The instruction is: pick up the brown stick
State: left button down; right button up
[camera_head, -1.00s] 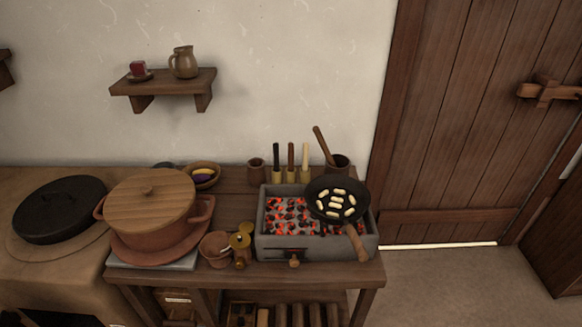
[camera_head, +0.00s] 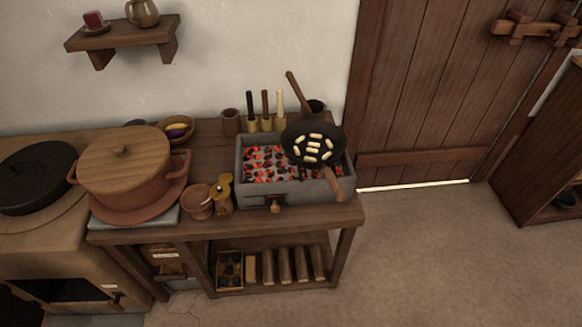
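The brown stick (camera_head: 265,103) stands upright in a small pale holder behind the brazier. A black stick (camera_head: 249,104) stands to its left and a cream stick (camera_head: 280,102) to its right, each in a similar holder. A longer brown wooden handle (camera_head: 297,92) leans out of a dark cup (camera_head: 316,107) further right. Neither of my grippers is in view.
A brazier of glowing coals (camera_head: 241,163) stands in front of the sticks. A black pan (camera_head: 290,142) with pale pieces sits over it, its handle pointing to the front right. A lidded pot (camera_head: 125,189) stands left. The floor (camera_head: 440,260) at right is clear.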

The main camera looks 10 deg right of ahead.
aim_at(264, 92)
jog(key=i+u, duration=0.2)
jog(key=u, duration=0.25)
jog(key=i+l+u, duration=0.1)
jog(key=u, duration=0.35)
jog(key=i+l+u, duration=0.15)
jog(key=u, duration=0.3)
jog(key=i, duration=0.05)
